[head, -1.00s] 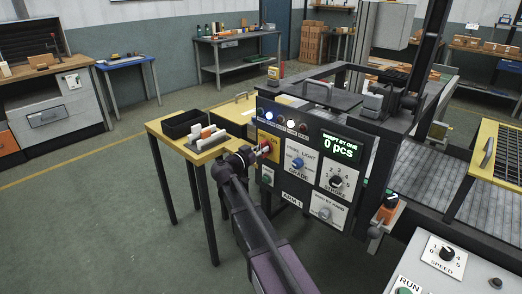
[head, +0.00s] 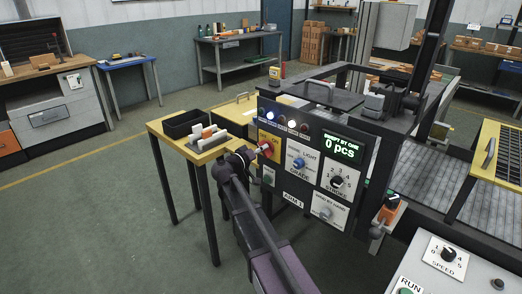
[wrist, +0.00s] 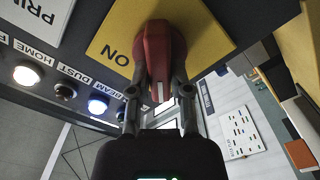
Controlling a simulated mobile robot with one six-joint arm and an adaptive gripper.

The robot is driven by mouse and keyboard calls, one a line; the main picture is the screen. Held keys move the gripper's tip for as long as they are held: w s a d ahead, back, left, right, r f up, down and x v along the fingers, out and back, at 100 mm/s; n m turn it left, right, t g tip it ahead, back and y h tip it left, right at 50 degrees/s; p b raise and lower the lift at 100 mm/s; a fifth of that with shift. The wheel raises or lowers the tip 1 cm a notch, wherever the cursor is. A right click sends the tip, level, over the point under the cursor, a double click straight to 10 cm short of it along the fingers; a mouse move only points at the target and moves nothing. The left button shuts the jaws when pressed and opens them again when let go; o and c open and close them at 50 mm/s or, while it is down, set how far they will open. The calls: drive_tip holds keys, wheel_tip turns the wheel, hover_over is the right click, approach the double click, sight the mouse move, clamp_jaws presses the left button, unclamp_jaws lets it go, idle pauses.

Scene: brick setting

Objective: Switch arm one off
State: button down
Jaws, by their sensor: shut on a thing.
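The control panel (head: 299,202) labelled ARM 1 stands in the middle of the head view. Its red rotary handle (head: 265,149) sits on a yellow plate (head: 270,139) at the panel's left side. In the wrist view the red handle (wrist: 160,52) fills the upper middle, in front of the yellow plate (wrist: 112,45), which reads ON upside down. My gripper (wrist: 160,100) is shut on the red handle, one finger at each side. My gripper also shows in the head view (head: 254,155), reaching the handle from the left. The handle's exact setting is hard to read.
Beside the handle are indicator lamps (wrist: 27,74), some lit. A blue GRADE knob (head: 298,162), a black STROKE knob (head: 337,181) and a grey knob (head: 325,212) share the panel. A yellow table (head: 165,134) with a black bin (head: 186,123) stands close left of my gripper.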

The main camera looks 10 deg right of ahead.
drive_tip(key=shift+s+d+f, duration=0.1)
drive_tip(key=shift+s, duration=0.05)
drive_tip(key=c, duration=0.6)
unclamp_jaws()
drive_tip(key=shift+o, duration=0.2)
drive_tip(key=v, duration=1.2)
